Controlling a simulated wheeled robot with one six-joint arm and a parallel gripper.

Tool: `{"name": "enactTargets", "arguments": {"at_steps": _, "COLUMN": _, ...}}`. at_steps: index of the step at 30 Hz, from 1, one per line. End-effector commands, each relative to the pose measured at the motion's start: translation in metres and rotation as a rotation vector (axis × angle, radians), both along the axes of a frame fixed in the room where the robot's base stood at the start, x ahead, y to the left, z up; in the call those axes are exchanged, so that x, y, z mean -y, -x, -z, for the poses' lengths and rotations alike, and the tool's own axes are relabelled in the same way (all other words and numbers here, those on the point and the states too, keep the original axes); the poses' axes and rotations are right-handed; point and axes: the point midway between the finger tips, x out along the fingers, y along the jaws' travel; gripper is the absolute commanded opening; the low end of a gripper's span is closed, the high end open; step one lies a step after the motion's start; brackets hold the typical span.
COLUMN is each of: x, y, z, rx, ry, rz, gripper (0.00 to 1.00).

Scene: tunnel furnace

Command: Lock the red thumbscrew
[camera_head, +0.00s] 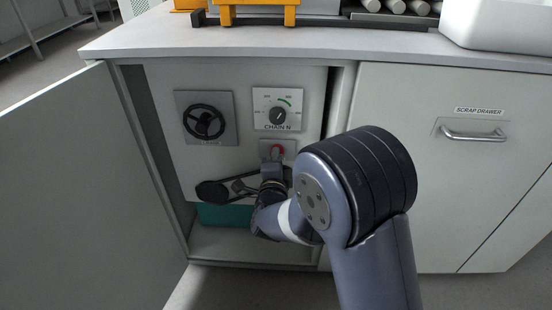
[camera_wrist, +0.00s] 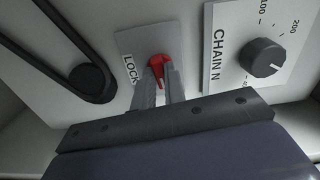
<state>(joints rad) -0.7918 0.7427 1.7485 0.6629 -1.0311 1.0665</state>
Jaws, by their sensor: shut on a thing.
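The red thumbscrew (camera_wrist: 158,62) sits on a light plate (camera_wrist: 135,42) marked LOCK in the wrist view. My gripper (camera_wrist: 160,72) has its two grey fingers on either side of the thumbscrew and is shut on it. In the head view the thumbscrew (camera_head: 277,151) shows as a red spot just above my gripper (camera_head: 275,160), below the CHAIN N dial. The fingers hide part of the thumbscrew, and my wrist hides the lower part of its plate in the head view.
The CHAIN N dial (camera_head: 278,112) is above the thumbscrew and a black handwheel (camera_head: 203,122) is at upper left. A dark belt drive (camera_head: 215,192) runs just below. The open cabinet door (camera_head: 90,200) stands at left. The closed scrap drawer (camera_head: 478,113) is at right.

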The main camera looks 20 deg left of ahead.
Motion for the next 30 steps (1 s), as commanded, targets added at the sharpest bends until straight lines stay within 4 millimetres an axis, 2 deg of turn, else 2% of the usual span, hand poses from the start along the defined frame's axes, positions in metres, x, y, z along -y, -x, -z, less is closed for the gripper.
{"name": "enactTargets", "arguments": {"at_steps": 30, "x": 0.0009, "y": 0.0004, "z": 0.0019, "rx": 0.222, "ry": 0.94, "rz": -0.003, "gripper": 0.0}}
